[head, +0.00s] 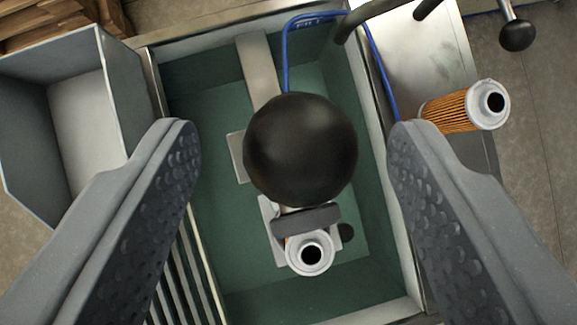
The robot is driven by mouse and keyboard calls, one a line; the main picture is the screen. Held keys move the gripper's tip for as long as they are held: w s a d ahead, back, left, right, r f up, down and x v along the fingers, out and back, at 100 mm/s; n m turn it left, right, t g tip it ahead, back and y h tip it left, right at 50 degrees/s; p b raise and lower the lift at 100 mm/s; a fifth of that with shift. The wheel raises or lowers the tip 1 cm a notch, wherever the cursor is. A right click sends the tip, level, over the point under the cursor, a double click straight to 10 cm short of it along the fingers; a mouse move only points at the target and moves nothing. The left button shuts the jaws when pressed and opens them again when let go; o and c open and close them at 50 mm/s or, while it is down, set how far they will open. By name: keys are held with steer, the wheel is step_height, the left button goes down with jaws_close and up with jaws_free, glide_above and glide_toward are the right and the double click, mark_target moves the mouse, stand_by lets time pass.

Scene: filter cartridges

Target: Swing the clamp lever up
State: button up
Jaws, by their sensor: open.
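The clamp lever's black ball knob (300,149) is large and close to the camera, in the middle of the view. The lever's flat metal arm (259,68) shows behind it, running toward the top. A dark clamp pad (306,219) lies just below the knob, at a filter cartridge (310,254) with a white end cap in the green basin (230,285). My gripper (292,135) is open, one finger on each side of the knob, with clear gaps. The knob hides the middle of the lever and part of the clamp.
A grey open bin (75,115) stands at the left. An orange pleated filter (465,107) lies on the metal ledge (425,60) at the right. A blue hose (285,55) loops over the basin's top. Another black-knobbed lever (516,34) is at the top right. Slats (180,275) line the lower left.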

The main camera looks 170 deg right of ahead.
steer(key=b+v, duration=0.2)
steer(key=v, duration=0.9)
